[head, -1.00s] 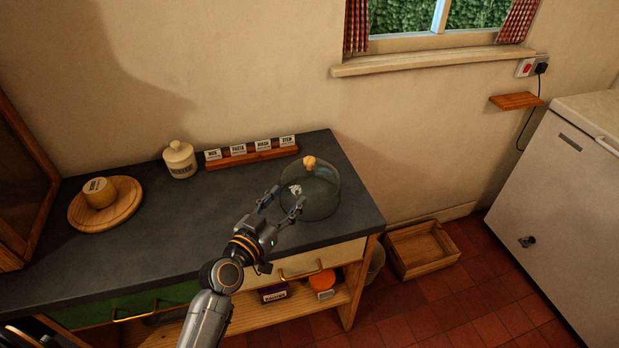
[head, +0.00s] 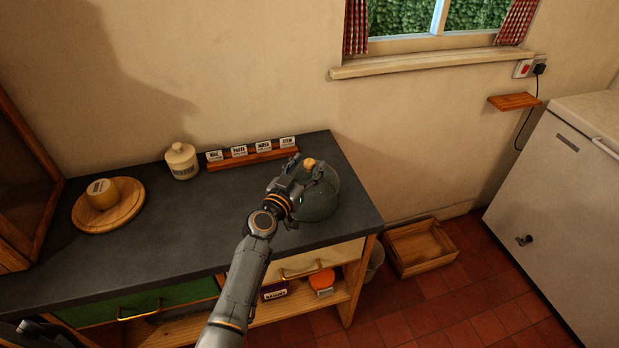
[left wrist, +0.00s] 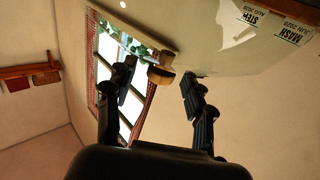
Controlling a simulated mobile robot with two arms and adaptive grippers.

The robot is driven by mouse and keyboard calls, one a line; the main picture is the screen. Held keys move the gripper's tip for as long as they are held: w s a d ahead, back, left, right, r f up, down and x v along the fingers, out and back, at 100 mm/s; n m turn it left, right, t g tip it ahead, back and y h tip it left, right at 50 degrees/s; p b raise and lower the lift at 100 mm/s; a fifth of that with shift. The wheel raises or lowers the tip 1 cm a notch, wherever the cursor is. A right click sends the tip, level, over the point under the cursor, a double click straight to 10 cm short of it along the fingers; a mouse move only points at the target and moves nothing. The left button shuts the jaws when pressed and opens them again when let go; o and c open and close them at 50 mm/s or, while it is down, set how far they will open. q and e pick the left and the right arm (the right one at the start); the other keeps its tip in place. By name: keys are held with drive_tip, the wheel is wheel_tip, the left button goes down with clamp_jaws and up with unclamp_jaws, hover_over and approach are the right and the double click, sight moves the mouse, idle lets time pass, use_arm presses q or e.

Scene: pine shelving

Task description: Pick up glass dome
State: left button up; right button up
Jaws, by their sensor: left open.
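The glass dome (head: 323,205) stands at the right end of the dark worktop, a clear cover with a round wooden knob (head: 309,163) on top. My left gripper (head: 304,166) is over the dome, open, its fingers on either side of the knob. In the left wrist view the knob (left wrist: 160,75) shows between the two spread fingers, with a gap on each side, and the dome's glass (left wrist: 205,35) lies behind it. The gripper hides part of the dome in the head view.
A wooden rack (head: 252,158) of label cards stands behind the dome. A lidded cream jar (head: 181,161) and a round wooden board (head: 128,211) are to the left. A wooden crate (head: 421,250) sits on the floor to the right. The worktop's middle is clear.

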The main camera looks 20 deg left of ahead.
use_arm(q)
drive_tip(key=shift+w+d+f, duration=0.1)
drive_tip(key=shift+w, duration=0.75)
clamp_jaws()
drive_tip(key=shift+r, duration=0.2)
